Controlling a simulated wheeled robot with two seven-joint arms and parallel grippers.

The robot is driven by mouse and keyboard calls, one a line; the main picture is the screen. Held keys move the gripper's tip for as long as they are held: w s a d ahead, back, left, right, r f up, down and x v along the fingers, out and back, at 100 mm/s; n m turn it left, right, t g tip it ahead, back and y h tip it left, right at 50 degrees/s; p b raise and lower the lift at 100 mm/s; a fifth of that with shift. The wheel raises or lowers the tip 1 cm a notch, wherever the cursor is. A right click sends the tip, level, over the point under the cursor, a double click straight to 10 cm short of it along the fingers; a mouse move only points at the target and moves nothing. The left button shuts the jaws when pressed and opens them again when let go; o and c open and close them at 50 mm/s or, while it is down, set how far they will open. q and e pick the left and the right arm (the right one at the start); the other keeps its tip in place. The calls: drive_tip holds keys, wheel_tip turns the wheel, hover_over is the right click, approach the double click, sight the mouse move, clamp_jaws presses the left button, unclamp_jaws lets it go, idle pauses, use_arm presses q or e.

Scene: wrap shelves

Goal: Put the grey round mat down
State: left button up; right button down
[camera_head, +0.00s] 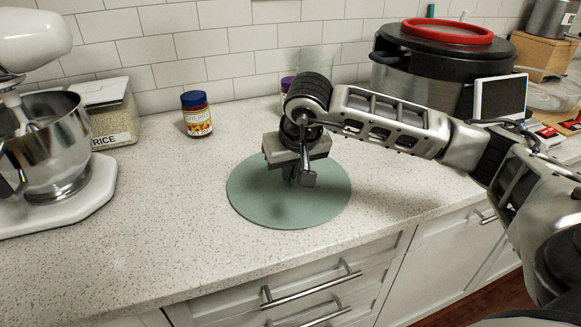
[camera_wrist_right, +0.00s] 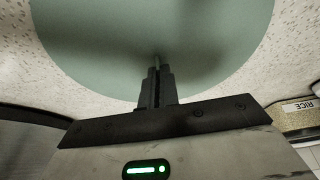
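The grey-green round mat (camera_head: 255,203) appears level, over the counter in front of the wall. I cannot tell whether its underside touches the counter. My right gripper (camera_head: 304,181) points down over the middle of the mat. In the right wrist view its fingers (camera_wrist_right: 157,85) are close together, with a small pale upright stub at their tips, seemingly a grip on the mat (camera_wrist_right: 90,45). The fingers hide most of that stub. My left gripper is not in view.
A stand mixer with a steel bowl (camera_head: 62,150) and a rice container (camera_head: 112,115) stand at left. A small jar (camera_head: 196,113) is at the back. A large pot with a red-rimmed lid (camera_head: 440,55) stands at right. The counter in front of the jar is clear.

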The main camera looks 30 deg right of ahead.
drive_tip(key=c, duration=1.6)
unclamp_jaws()
drive_tip(key=shift+f, duration=0.1)
drive_tip(key=shift+c, duration=0.2)
drive_tip(key=v, duration=1.2)
drive_tip(key=shift+s+b, duration=0.15)
drive_tip(key=shift+b, duration=0.15)
